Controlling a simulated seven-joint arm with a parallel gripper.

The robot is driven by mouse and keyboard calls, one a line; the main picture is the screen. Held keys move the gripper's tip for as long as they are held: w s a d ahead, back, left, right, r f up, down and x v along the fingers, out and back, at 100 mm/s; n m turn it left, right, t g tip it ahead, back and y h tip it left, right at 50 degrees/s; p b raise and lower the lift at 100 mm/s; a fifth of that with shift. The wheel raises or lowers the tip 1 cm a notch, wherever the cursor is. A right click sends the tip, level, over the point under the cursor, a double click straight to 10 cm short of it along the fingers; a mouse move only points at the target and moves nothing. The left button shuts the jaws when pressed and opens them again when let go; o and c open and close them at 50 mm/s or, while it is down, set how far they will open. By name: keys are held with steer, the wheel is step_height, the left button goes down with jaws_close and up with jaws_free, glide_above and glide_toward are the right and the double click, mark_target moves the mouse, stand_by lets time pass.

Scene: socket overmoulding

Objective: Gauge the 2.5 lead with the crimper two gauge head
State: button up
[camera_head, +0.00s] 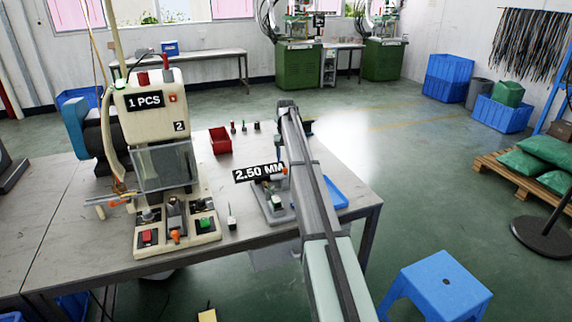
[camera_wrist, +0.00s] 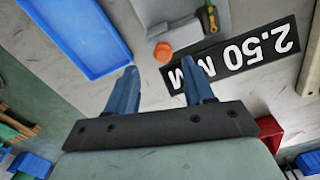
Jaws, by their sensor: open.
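The cream crimper (camera_head: 160,110), labelled "1 PCS" and "2", stands on the left of the table. A "2.50 MM" sign (camera_head: 259,172) shows right of it, above a grey fixture (camera_head: 262,207) partly hidden by my arm. My gripper (camera_wrist: 159,66) is open and empty above the table. An orange round part (camera_wrist: 163,52) shows below and between its fingertips, apart from them. The sign (camera_wrist: 240,58) and a yellow-and-green handled piece (camera_wrist: 208,18) on the grey fixture lie beyond it. I cannot pick out the lead or the gauge head for certain.
A blue tray (camera_wrist: 78,35) lies beside the gripper. A red bin (camera_head: 220,140) and several small upright pieces (camera_head: 245,127) stand at the table's back. A small upright piece (camera_head: 232,220) stands right of the crimper. A blue stool (camera_head: 436,285) is on the floor.

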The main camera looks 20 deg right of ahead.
step_height(320, 180, up, 9)
steer(key=shift+r, duration=0.2)
steer(key=shift+f, duration=0.1)
stand_by(0.5)
steer(key=s+d+f+n+t+h, duration=0.1)
steer(key=s+d+f, duration=0.8)
steer(key=s+f, duration=0.35)
steer(key=s+d+f+n+t, duration=0.1)
steer(key=s+d+f+n, duration=0.1)
steer(key=s+d+f, duration=0.8)
steer(key=s+a+f+g+y, duration=0.1)
steer(key=s+a+f+g, duration=0.1)
steer(key=s+a+f, duration=1)
steer(key=s+a+f+g+y, duration=0.15)
steer(key=s+a+f, duration=0.55)
steer(key=a+f, duration=0.75)
steer(key=s+a+f+g, duration=0.1)
steer(key=s+a+f, duration=0.2)
steer(key=s, duration=0.7)
steer(key=s+a+f+g+h, duration=0.1)
steer(key=s+a+f, duration=0.3)
steer(key=s, duration=0.6)
steer(key=s+a+f+g, duration=0.3)
steer(key=s+a, duration=0.3)
steer(key=s, duration=0.4)
steer(key=shift+a+f, duration=0.15)
steer(key=shift+f, duration=0.35)
steer(key=shift+h, duration=0.25)
